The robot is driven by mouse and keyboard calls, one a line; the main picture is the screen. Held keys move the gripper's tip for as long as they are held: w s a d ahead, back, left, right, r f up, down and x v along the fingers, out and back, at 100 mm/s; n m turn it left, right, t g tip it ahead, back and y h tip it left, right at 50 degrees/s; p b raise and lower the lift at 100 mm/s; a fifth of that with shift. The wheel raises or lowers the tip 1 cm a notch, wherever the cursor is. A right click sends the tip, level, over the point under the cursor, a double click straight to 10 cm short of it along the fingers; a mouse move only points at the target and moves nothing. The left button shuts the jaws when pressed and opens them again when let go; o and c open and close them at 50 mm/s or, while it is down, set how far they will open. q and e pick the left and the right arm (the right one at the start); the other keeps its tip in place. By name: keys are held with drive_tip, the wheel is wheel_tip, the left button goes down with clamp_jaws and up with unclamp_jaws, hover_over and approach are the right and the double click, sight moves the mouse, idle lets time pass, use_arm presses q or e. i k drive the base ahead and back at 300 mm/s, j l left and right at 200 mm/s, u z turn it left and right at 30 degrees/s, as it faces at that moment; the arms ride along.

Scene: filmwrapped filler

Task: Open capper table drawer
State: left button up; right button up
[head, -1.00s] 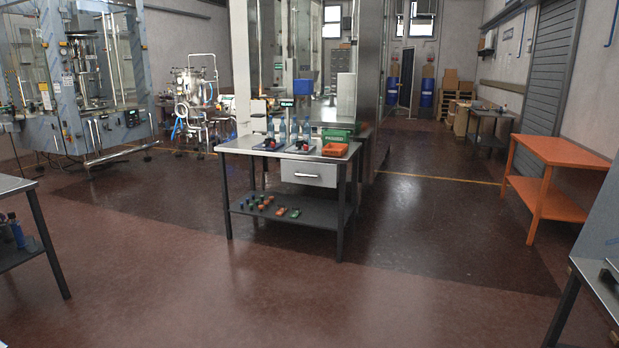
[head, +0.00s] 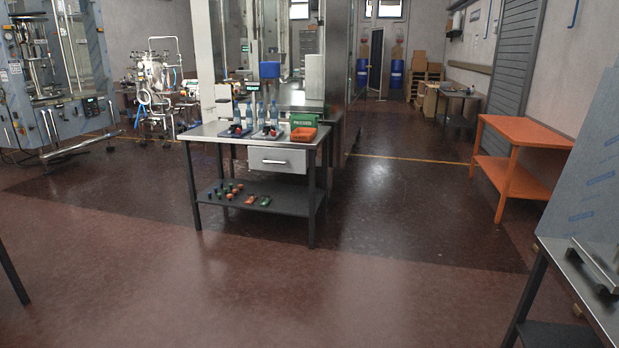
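A metal-topped table (head: 215,132) with dark legs stands near the middle of the head view, some way off across the floor. Its grey drawer (head: 277,160) hangs under the right part of the top and looks shut. A pale bar handle (head: 275,162) runs across the drawer front. On the top are several bottles (head: 261,113), a green box (head: 303,121) and an orange tray (head: 303,134). Small coloured items (head: 229,189) lie on the dark lower shelf (head: 290,205). Neither of my grippers shows.
Open red-brown floor (head: 200,285) lies in front of the table. An orange table (head: 525,130) stands at the right. A metal-topped bench (head: 575,275) cuts in at the lower right, and a dark table leg (head: 12,272) at the lower left. Large machines stand behind and left.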

sight(284, 160)
drive_tip(key=i, duration=2.25)
drive_tip(key=i+u, duration=0.1)
drive_tip(key=i, duration=0.75)
drive_tip(key=i+l, duration=0.15)
drive_tip(key=i, duration=0.65)
drive_tip(key=i+l+u, duration=0.15)
drive_tip(key=i, duration=0.7)
